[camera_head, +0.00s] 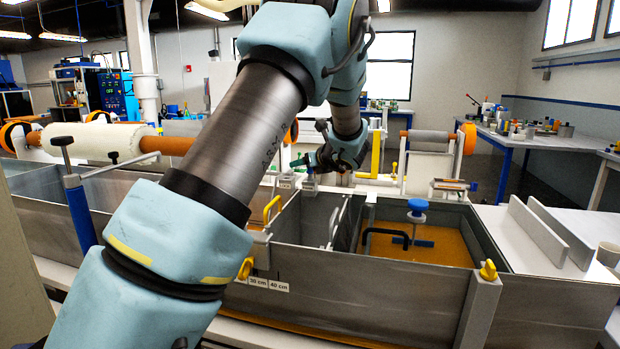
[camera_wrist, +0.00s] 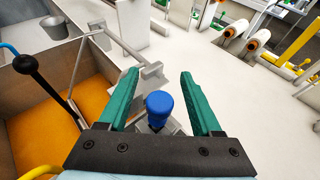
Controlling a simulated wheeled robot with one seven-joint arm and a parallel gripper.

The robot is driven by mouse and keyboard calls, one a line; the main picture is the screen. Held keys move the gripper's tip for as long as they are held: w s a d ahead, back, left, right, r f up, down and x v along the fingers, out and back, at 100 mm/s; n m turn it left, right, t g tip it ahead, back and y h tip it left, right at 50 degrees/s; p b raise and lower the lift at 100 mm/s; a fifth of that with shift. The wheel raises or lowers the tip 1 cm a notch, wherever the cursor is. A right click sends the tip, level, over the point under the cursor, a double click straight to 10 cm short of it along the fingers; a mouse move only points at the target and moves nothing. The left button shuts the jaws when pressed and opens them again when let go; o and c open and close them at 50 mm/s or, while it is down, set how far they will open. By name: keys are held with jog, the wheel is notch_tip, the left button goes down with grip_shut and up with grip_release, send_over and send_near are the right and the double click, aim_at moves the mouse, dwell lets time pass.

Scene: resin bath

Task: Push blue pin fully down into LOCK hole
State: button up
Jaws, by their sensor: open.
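The blue pin (camera_wrist: 159,104) shows in the wrist view between the two green fingers of my gripper (camera_wrist: 158,92). The gripper is open, with a gap on each side of the pin's head. The pin stands in a grey metal bracket; its lower part and the hole are mostly hidden by the head and the gripper body, so I cannot tell how deep it sits. In the head view my gripper (camera_head: 308,162) is at the far edge of the bath, beside a small grey block with a label (camera_head: 286,183), too small to read clearly.
The bath (camera_head: 385,300) holds orange resin (camera_head: 440,248) right of the gripper. A black-knobbed lever (camera_wrist: 45,85) rises at left in the wrist view, near grey rods.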

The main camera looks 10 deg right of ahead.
grip_shut()
dwell(0.5)
